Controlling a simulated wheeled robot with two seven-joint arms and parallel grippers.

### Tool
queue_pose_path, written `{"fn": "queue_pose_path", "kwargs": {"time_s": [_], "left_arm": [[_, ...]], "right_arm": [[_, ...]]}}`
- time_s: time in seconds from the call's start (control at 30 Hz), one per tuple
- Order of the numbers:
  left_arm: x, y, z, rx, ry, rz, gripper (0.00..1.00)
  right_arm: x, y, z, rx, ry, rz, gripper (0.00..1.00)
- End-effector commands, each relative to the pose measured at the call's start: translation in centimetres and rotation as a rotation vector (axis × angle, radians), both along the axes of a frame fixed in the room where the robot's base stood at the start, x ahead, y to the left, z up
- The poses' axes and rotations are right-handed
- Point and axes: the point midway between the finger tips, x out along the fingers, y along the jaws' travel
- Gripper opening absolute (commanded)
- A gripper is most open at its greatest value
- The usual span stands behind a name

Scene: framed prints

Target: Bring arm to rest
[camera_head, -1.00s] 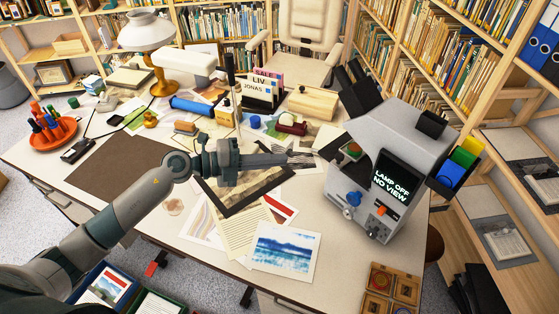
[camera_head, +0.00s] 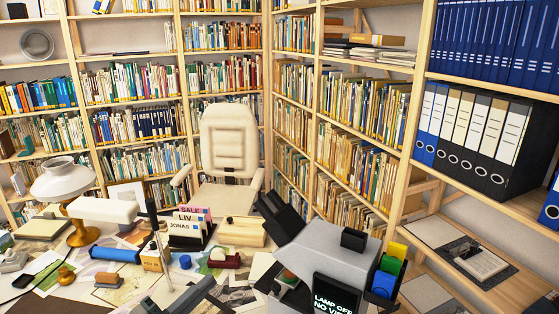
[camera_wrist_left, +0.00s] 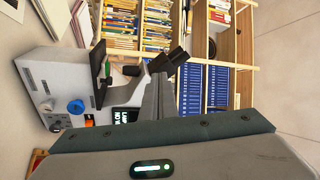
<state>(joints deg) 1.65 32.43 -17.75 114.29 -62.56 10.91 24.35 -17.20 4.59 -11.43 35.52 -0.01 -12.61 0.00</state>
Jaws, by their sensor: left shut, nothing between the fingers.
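My left gripper (camera_head: 205,290) shows at the bottom edge of the head view, over the desk and left of the grey viewer machine (camera_head: 335,250). Most of my left arm is below the frame. In the left wrist view the fingers (camera_wrist_left: 163,98) lie together, shut and empty, in front of the shelves. The grey machine (camera_wrist_left: 60,88) is left of them in that view, with a blue knob. Its screen reads "LAMP OFF" in the head view. My right gripper is not in view.
The desk holds a white lamp (camera_head: 62,180), a blue roll (camera_head: 115,254), a box of labelled folders (camera_head: 190,228) and a wooden box (camera_head: 238,232). A cream chair (camera_head: 228,140) stands behind. Full bookshelves (camera_head: 140,125) line the back and right.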

Motion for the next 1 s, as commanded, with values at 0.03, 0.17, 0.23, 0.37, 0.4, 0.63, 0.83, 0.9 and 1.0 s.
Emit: {"fn": "queue_pose_path", "kwargs": {"time_s": [0.03, 0.17, 0.23, 0.37, 0.4, 0.63, 0.83, 0.9, 1.0], "left_arm": [[-0.2, 0.6, 0.1, -0.067, 0.022, 0.055, 0.0], [-0.5, 3.1, -0.2, -0.224, 0.097, 0.218, 0.0], [-0.8, 4.6, -1.0, -0.3, 0.152, 0.305, 0.0], [-2.1, 7.3, -3.5, -0.424, 0.279, 0.468, 0.0], [-2.7, 8.0, -4.5, -0.457, 0.326, 0.517, 0.0], [-7.9, 10.9, -11.9, -0.596, 0.638, 0.775, 0.0], [-15.2, 10.8, -18.5, -0.652, 0.971, 0.95, 0.0], [-18.2, 10.2, -20.4, -0.655, 1.092, 0.995, 0.0], [-21.9, 9.2, -22.4, -0.648, 1.24, 1.039, 0.0]], "right_arm": [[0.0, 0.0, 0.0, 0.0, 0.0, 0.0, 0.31], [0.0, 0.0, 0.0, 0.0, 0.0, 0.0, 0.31], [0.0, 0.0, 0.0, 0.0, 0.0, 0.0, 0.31], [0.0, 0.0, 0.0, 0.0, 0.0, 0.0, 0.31], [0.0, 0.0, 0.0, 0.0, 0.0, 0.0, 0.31], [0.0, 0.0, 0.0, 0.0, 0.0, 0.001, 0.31], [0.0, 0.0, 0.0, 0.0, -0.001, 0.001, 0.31], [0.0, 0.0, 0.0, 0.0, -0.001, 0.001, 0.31], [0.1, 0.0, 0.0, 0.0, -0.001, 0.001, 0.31]]}}
